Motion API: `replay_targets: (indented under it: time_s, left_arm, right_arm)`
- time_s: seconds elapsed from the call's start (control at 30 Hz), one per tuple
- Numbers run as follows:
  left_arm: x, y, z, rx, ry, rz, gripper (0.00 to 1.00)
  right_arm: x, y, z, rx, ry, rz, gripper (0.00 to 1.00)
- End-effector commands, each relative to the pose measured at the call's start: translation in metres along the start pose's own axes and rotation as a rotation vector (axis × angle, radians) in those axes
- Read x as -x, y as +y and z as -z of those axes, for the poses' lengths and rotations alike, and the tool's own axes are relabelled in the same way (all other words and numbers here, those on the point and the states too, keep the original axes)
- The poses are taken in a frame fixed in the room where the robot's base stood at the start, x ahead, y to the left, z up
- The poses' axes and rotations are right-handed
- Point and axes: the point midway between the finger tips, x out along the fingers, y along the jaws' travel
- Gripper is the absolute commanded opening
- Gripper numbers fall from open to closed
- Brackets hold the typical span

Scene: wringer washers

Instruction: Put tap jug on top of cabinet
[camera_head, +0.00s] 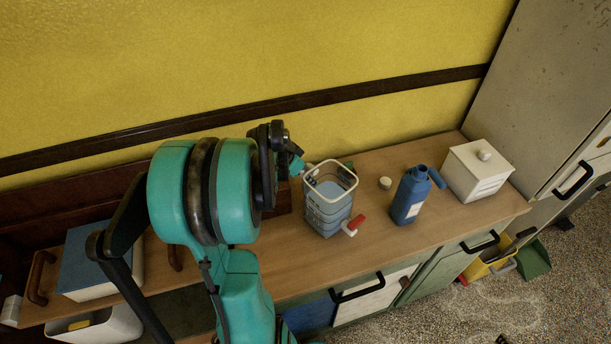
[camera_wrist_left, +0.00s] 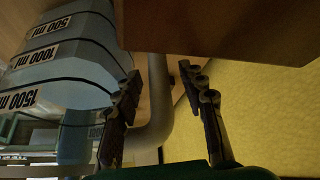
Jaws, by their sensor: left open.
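The tap jug (camera_head: 327,214), a clear square jug with bluish contents, a white rim and a red-handled tap, stands upright on the wooden top of a low cabinet (camera_head: 440,229). My left gripper (camera_head: 291,160) is at the jug's back left, by its rim, partly hidden by my arm. In the left wrist view the jug (camera_wrist_left: 65,65) shows upside-down volume marks. There the left gripper (camera_wrist_left: 163,95) is open, with the pale jug handle (camera_wrist_left: 157,120) between its fingers. Whether the fingers touch it I cannot tell. My right gripper is out of view.
A blue bottle (camera_head: 409,198), a small white cap (camera_head: 385,183) and a white lidded box (camera_head: 477,171) stand right of the jug. A tall pale cabinet (camera_head: 545,85) rises at the right. A brown wooden block (camera_wrist_left: 225,25) is close to the gripper in the left wrist view.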

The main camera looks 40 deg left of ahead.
Motion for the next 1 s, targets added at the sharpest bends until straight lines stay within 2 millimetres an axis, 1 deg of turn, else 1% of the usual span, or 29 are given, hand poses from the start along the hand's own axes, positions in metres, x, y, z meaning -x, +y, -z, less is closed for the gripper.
replay_targets:
  time_s: [0.07, 0.17, 0.4, 0.5, 0.6, 0.77, 1.0]
  left_arm:
    - [0.007, 0.0, 0.002, 0.001, 0.0, 0.0, 0.41]
    - [0.023, 0.0, 0.002, 0.002, 0.0, 0.001, 0.41]
    - [0.078, 0.0, 0.002, 0.002, 0.0, 0.001, 0.41]
    - [0.097, 0.0, 0.002, 0.003, 0.0, 0.001, 0.41]
    - [0.11, 0.0, 0.002, 0.001, 0.0, 0.001, 0.41]
    - [0.121, 0.0, 0.001, 0.001, 0.0, 0.001, 0.41]
    - [0.122, 0.0, 0.001, 0.0, 0.0, 0.0, 0.41]
  right_arm:
    - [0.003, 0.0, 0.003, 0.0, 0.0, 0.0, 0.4]
    - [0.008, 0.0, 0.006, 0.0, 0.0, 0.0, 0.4]
    - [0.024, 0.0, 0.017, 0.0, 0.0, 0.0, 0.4]
    - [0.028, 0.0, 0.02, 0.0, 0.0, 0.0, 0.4]
    - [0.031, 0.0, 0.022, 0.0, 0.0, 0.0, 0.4]
    - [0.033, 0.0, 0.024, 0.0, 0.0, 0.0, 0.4]
    - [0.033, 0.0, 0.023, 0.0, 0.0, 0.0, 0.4]
